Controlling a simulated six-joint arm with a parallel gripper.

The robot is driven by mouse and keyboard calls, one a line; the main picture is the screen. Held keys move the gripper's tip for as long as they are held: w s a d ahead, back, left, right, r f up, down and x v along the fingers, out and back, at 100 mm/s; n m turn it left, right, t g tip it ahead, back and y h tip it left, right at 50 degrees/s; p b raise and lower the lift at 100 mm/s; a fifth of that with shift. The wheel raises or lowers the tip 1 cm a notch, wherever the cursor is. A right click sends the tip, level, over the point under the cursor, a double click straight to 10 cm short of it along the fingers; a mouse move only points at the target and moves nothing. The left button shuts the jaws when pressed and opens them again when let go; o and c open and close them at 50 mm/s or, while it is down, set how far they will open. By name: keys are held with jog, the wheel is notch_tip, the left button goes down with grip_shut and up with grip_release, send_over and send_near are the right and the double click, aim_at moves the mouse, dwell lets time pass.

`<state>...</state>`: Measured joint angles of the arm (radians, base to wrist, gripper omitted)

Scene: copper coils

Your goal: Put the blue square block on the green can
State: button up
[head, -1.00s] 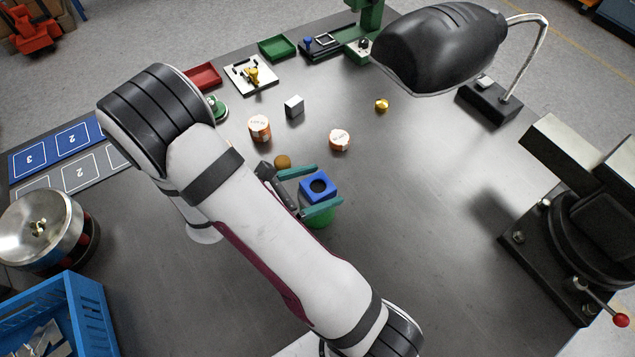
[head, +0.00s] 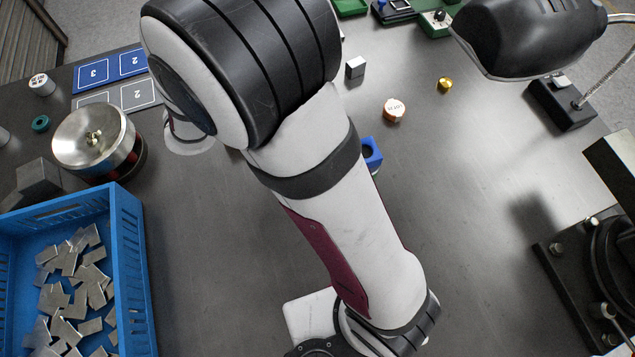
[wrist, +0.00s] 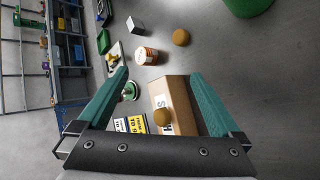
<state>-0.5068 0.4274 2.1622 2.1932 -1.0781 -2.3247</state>
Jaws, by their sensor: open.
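The blue square block (head: 371,153) shows in the head view just right of my arm, which hides part of it. The green can (wrist: 248,6) is cut off by the top edge of the wrist view, so its top is out of sight. The gripper is hidden behind my arm in the head view.
A blue crate (head: 137,235) of metal plates stands at left.

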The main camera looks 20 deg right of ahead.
jog(key=w+a+r+m+t+y, duration=0.3)
jog(key=w+a+r+m+y, duration=0.1)
jog(key=r+y, duration=0.1)
jog(key=s+a+r+m+g+y, duration=0.2)
jog(key=s+a+r+m+y, duration=0.2)
jog(key=s+a+y, duration=0.3)
jog(key=s+d+f+m+g+h, duration=0.1)
jog(key=s+d+m+g, duration=0.2)
jog(key=s, duration=0.8)
jog(key=s+d+f+m+g+h, duration=0.1)
jog(key=s+d+m+g, duration=0.3)
jog(key=s, duration=0.7)
jog(key=d+m, duration=0.1)
jog(key=d, duration=0.1)
jog(key=shift+s+d+f+m, duration=0.15)
jog(key=shift+s+d+m, duration=0.15)
